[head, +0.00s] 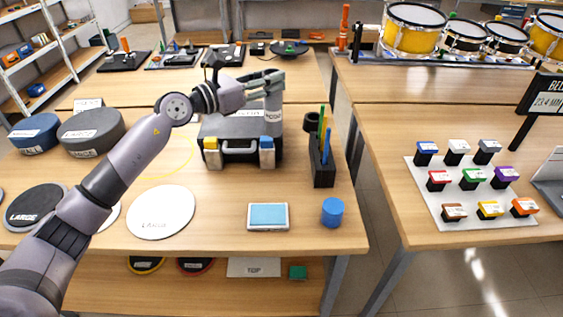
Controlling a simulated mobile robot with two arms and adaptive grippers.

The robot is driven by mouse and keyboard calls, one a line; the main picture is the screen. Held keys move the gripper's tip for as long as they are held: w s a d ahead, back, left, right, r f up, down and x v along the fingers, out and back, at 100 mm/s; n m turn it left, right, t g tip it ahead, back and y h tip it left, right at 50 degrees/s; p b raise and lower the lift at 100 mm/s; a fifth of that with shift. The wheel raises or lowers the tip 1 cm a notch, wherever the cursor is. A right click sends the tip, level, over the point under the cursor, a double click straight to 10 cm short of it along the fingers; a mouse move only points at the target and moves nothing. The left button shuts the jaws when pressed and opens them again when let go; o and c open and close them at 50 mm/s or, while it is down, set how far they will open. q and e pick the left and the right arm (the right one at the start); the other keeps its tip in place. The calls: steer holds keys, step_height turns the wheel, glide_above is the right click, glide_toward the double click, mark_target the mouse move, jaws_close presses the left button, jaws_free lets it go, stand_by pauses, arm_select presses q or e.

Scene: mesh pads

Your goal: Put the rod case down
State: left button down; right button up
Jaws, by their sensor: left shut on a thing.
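A grey upright cylinder (273,105), which looks like the rod case, stands at the right end of a dark toolbox. My left gripper (272,80) is at its upper part, with the fingers shut on it. The fingers partly cover its top. Its lower end is in front of or beside the toolbox, and I cannot tell whether it touches anything below. My right gripper is not in view.
The dark toolbox (238,150) has yellow and blue latches. A black holder (323,172) with coloured sticks stands to its right. A white disc (160,212), a blue-screened tablet (268,216) and a blue cylinder (332,212) lie nearer. Bare wood shows between them.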

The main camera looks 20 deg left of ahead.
mark_target(266, 131)
arm_select(q)
steer(key=f, duration=0.3)
steer(key=f+b, duration=0.1)
steer(key=f, duration=0.2)
steer(key=s+a+f, duration=0.1)
steer(key=f, duration=0.2)
steer(key=shift+f+b, duration=0.3)
steer(key=shift+b, duration=0.1)
steer(key=f, duration=0.4)
steer(key=shift+w+d+b, duration=0.15)
steer(key=shift+w+b, duration=0.05)
steer(key=shift+b, duration=0.2)
steer(key=shift+f, duration=0.3)
step_height(266, 131, down, 4)
steer(key=shift+f+b, duration=0.1)
steer(key=shift+b, duration=0.3)
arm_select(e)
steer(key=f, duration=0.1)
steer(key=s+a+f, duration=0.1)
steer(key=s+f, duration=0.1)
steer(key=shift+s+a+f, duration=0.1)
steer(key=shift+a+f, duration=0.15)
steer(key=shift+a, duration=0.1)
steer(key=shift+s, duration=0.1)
